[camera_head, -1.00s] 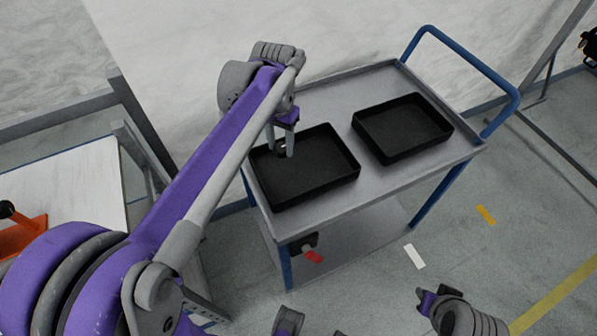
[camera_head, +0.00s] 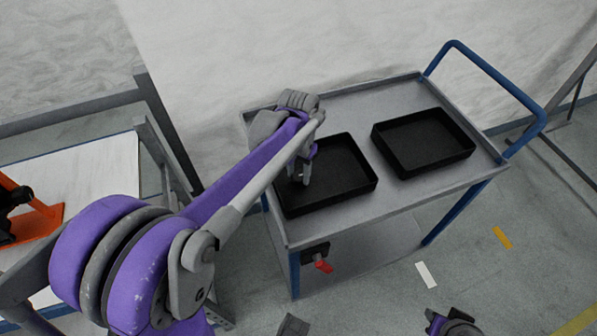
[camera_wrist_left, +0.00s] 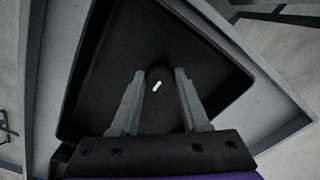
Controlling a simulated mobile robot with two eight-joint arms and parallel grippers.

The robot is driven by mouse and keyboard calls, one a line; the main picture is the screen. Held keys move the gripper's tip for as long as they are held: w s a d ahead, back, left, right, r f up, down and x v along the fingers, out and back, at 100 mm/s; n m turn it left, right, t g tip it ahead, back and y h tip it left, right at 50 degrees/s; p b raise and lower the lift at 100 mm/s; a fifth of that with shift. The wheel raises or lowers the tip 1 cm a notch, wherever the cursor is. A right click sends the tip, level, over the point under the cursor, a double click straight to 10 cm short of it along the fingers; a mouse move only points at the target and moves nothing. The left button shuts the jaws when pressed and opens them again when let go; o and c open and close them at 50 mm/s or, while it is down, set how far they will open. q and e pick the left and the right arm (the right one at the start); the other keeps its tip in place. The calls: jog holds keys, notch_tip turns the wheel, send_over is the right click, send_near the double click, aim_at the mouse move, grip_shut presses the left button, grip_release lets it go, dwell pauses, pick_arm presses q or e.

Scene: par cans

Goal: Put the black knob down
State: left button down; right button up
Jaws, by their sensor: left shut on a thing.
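The black knob (camera_wrist_left: 157,88), with a short white mark on its top, sits between the two fingers of my left gripper (camera_wrist_left: 158,102) in the left wrist view. My left gripper (camera_head: 299,180) is shut on the knob, low over the left black tray (camera_head: 357,165). In the head view the knob is too dark and small to make out. Whether it touches the tray floor I cannot tell. A part of my right arm (camera_head: 452,323) shows at the bottom edge, with its fingers not clear.
A second black tray (camera_head: 462,135) stands to the right on the grey cart top (camera_head: 352,215). The cart has a blue handle (camera_head: 492,72) and a red switch (camera_head: 323,266) on its front. A white table (camera_head: 85,170) with an orange object (camera_head: 38,222) is at left.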

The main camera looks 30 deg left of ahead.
aim_at(299, 176)
pick_arm(q)
jog(key=shift+c, duration=2)
grip_release()
jog(key=shift+f, duration=0.1)
jog(key=shift+r, duration=0.2)
notch_tip(299, 176, up, 12)
jog(key=p, duration=0.1)
